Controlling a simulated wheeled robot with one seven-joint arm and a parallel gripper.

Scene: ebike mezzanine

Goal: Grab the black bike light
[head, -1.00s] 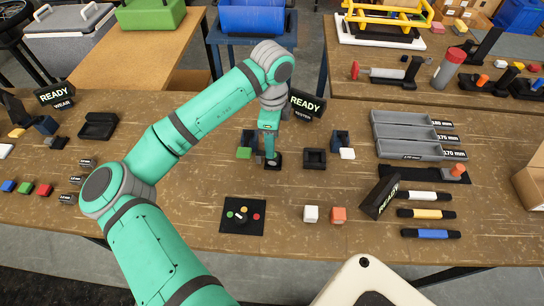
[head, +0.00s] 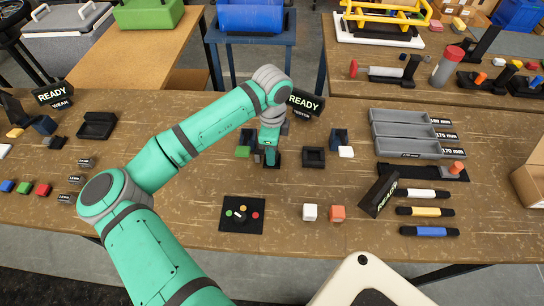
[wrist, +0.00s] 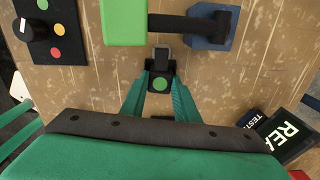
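A small dark block with a grey face, which looks like the black bike light (wrist: 161,55), stands at a black base (wrist: 160,84) with a round green mark. In the wrist view both are between the two green fingers of my gripper (wrist: 161,72). The fingers are spread, one on each side; I cannot tell whether they touch the block. In the head view my gripper (head: 270,152) points down at the black base (head: 272,162) at the back middle of the table, and mostly hides the light.
A green block (wrist: 123,22) and a blue holder (wrist: 210,25) with a black bar are close by. The READY tester sign (head: 306,101) stands behind. A black tray (head: 313,158) is to the right, a dial panel (head: 242,214) in front. Bare tabletop (head: 180,200) lies at front left.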

